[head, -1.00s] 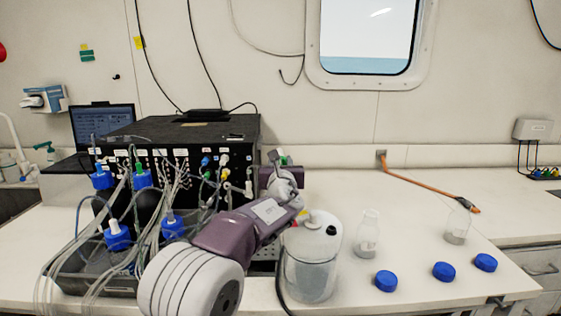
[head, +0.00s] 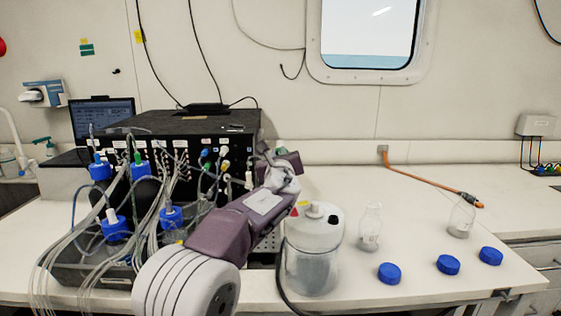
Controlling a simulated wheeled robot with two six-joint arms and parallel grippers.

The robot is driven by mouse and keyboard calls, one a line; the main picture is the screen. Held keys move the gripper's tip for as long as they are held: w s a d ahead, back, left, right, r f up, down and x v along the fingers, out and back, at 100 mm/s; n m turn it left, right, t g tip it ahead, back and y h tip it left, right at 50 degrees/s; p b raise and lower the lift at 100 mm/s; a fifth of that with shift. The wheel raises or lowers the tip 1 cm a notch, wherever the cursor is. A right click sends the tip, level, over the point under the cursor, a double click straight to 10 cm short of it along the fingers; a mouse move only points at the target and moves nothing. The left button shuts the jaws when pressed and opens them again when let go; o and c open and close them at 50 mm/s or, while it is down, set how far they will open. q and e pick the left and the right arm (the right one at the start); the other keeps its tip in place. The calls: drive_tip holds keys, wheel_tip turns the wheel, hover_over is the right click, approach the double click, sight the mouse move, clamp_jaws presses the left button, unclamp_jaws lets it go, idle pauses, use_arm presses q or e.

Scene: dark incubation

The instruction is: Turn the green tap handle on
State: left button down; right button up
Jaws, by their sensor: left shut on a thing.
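My left gripper (head: 271,151) is at the right end of the black instrument box, with its purple wrist turned away from me. It is shut on a small green part, the green tap handle (head: 279,151), of which only a bit shows between the jaws. The tap's body and the handle's exact angle are hidden behind my gripper and wrist. My right gripper is not in view.
A white-topped clear canister (head: 312,260) stands close to the right of my left arm. A tray of blue-capped bottles (head: 100,172) with tubes is at the left. Glass flasks (head: 370,228) and blue caps (head: 389,273) stand on the bench (head: 340,185) at the right.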

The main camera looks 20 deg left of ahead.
use_arm(q)
drive_tip(key=n+b, duration=0.2)
drive_tip(key=n, duration=0.1)
drive_tip(key=a+f+n+b, duration=0.1)
drive_tip(key=n+b, duration=0.2)
drive_tip(key=n, duration=0.1)
drive_tip(key=n+b, duration=0.2)
drive_tip(key=n, duration=0.1)
drive_tip(key=shift+s+a+f, duration=0.2)
drive_tip(key=shift+a+f, duration=0.1)
drive_tip(key=shift+n+b, duration=0.3)
drive_tip(key=shift+n, duration=0.1)
drive_tip(key=c, duration=1.5)
unclamp_jaws()
drive_tip(key=shift+o, duration=0.2)
drive_tip(key=b+v, duration=0.3)
drive_tip(key=v, duration=0.6)
drive_tip(key=shift+s+r, duration=0.1)
